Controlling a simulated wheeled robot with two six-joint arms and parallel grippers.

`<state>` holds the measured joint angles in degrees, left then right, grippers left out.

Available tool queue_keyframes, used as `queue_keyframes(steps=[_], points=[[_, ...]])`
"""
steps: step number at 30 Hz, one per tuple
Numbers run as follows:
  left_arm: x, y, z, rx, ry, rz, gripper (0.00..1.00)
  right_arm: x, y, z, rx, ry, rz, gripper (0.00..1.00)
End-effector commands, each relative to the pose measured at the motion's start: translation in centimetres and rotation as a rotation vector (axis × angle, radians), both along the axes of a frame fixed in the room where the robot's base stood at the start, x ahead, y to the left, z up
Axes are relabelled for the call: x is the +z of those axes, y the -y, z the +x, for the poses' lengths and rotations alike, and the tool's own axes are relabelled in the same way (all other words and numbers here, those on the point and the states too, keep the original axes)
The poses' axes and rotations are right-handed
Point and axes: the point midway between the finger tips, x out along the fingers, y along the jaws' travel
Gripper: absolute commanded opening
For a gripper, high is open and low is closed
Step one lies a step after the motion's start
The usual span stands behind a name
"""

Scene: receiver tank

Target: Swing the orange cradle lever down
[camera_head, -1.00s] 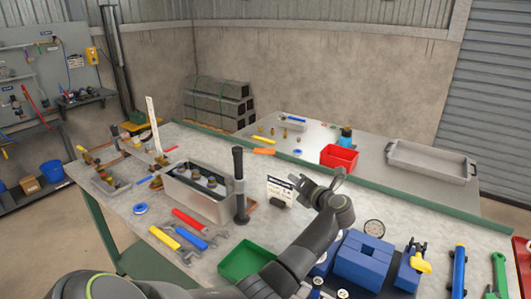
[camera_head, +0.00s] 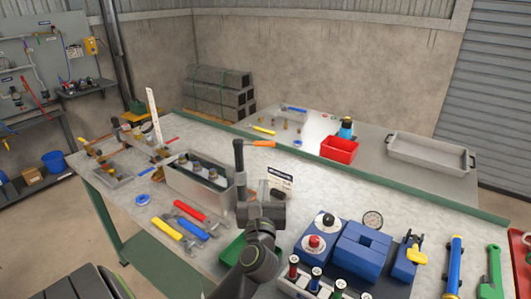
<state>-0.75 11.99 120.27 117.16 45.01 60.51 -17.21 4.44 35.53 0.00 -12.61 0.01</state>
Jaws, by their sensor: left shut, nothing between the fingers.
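The orange cradle lever (camera_head: 262,143) sticks out roughly level to the right, by the top of a dark upright post (camera_head: 239,160). The post stands at the right end of a grey open tank (camera_head: 200,188) on the bench. My left gripper (camera_head: 263,188) is shut and empty, below the lever and just right of the post. It points away from me, and a gap shows between it and the orange handle. The gripper and wrist hide the foot of the post and part of a green bin (camera_head: 232,248). My right gripper is not in view.
Blue blocks (camera_head: 362,250) and a dial (camera_head: 373,220) sit to the right. Red, blue and yellow wrenches (camera_head: 188,211) lie left. The bench between card and dial is clear.

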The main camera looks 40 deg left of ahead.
Motion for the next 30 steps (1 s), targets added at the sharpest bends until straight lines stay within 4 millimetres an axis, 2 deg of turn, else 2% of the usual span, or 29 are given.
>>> queue_keyframes(steps=[18,24,30], points=[[2.4,-6.7,8.5,0.005,-0.003,0.003,0.0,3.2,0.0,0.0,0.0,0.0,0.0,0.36],[2.6,-7.8,9.9,0.005,-0.003,0.003,0.0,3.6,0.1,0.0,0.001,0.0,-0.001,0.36],[2.6,-8.1,10.3,0.004,-0.003,0.002,0.0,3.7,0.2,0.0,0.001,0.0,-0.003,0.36]])
